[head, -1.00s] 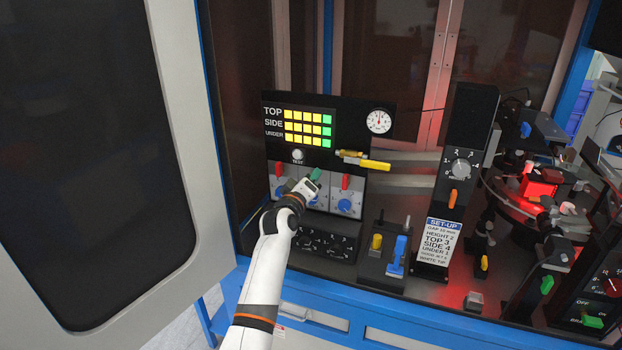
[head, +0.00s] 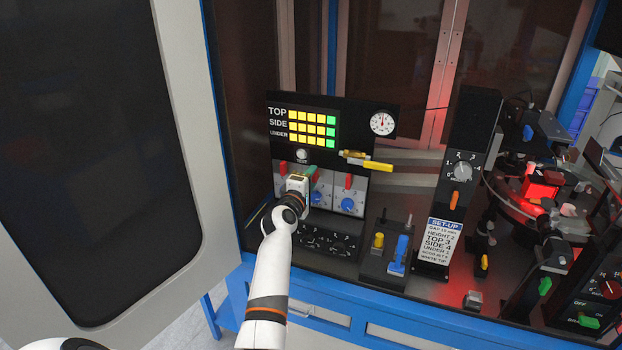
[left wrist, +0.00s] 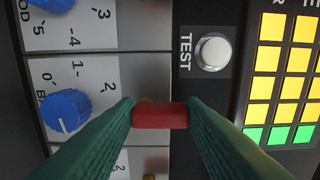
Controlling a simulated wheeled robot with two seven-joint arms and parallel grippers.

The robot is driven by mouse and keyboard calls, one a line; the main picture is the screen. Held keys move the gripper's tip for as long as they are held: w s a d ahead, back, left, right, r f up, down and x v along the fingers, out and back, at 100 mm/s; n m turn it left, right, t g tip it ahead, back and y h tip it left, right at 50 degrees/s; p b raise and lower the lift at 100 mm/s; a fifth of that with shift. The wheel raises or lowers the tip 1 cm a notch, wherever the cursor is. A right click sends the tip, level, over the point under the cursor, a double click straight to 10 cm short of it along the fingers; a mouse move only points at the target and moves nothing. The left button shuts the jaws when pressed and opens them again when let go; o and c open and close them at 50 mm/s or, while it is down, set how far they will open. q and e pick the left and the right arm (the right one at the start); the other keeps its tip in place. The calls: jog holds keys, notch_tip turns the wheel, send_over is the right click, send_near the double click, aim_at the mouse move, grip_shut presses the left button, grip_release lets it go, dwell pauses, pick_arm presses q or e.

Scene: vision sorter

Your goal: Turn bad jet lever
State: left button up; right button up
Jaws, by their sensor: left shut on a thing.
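The jet panel (head: 333,205) carries red levers above blue knobs. The left red lever (head: 283,167) and right red lever (head: 349,181) show in the head view; the middle one is hidden by my left gripper (head: 313,171). In the left wrist view, the green fingers of my left gripper (left wrist: 161,116) are shut on a red lever (left wrist: 160,115), which lies along the panel's up-down direction. The blue knob (left wrist: 66,110) below it has a partly hidden label starting with B. My right gripper is not in view.
A TEST button (left wrist: 212,52) and yellow and green lamps (head: 312,129) sit above the levers. A yellow-handled valve (head: 376,167) and gauge (head: 382,122) are to the right. A set-up card (head: 443,242) stands farther right. The open door (head: 110,150) fills the left side.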

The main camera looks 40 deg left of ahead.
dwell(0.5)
pick_arm(q)
jog(key=o, duration=1)
jog(key=b+v, duration=0.2)
jog(key=v, duration=1)
